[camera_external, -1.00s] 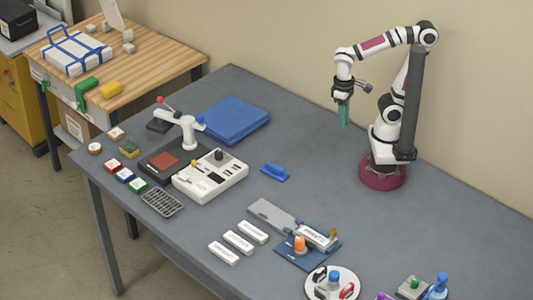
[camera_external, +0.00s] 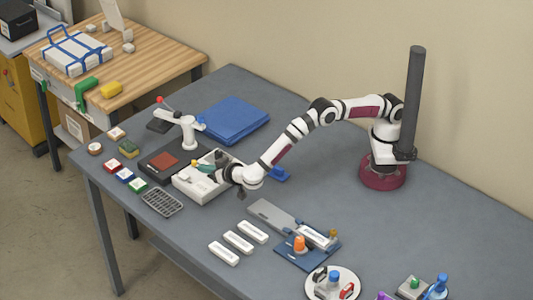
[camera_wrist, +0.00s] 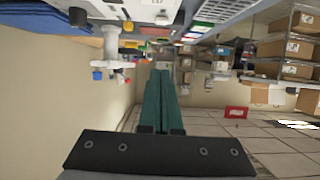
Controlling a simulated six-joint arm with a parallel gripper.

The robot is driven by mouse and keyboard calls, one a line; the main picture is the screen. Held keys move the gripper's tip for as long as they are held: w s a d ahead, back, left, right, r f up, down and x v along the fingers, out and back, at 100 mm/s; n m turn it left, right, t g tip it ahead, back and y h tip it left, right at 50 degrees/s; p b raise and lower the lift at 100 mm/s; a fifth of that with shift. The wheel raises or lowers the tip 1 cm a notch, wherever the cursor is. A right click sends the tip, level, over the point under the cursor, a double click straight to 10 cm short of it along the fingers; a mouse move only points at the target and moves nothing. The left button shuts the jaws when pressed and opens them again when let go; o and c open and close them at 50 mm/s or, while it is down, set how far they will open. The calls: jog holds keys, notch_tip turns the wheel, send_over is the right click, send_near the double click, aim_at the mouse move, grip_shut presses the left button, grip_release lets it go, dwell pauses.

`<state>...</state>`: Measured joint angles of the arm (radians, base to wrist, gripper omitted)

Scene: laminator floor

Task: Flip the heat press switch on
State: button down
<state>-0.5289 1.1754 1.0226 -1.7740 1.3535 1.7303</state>
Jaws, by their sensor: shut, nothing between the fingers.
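The heat press (camera_external: 188,133) is a white post with an arm and a red-knobbed lever, over a dark base with a red pad (camera_external: 166,161). A white control box (camera_external: 190,190) sits beside it, with a small yellow-orange part (camera_external: 195,163) near its far left edge; I cannot tell whether this is the switch. My gripper (camera_external: 198,167) reaches low over the box, its teal fingers shut and empty, tips close to the yellow part. Contact is unclear. My wrist hides the box's right side. The wrist view shows the fingers (camera_wrist: 160,75) together, with the white press (camera_wrist: 115,47) at left.
A blue pad (camera_external: 235,120) lies behind the press. Small coloured blocks (camera_external: 125,174) and a grey grille (camera_external: 162,202) lie at the left front. White bars (camera_external: 238,241) and a blue fixture (camera_external: 300,258) lie to the right front.

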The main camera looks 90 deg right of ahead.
jog(key=shift+d, duration=0.1)
send_over(184, 176)
jog(key=s+a, duration=0.2)
notch_tip(184, 176, down, 4)
jog(key=shift+s+a+r, duration=0.1)
jog(key=shift+r, duration=0.1)
notch_tip(184, 176, down, 3)
jog(key=shift+f, duration=0.6)
jog(key=shift+s+a+f, duration=0.15)
jog(key=shift+f, duration=0.4)
jog(key=shift+r, duration=0.2)
jog(key=shift+r, duration=0.7)
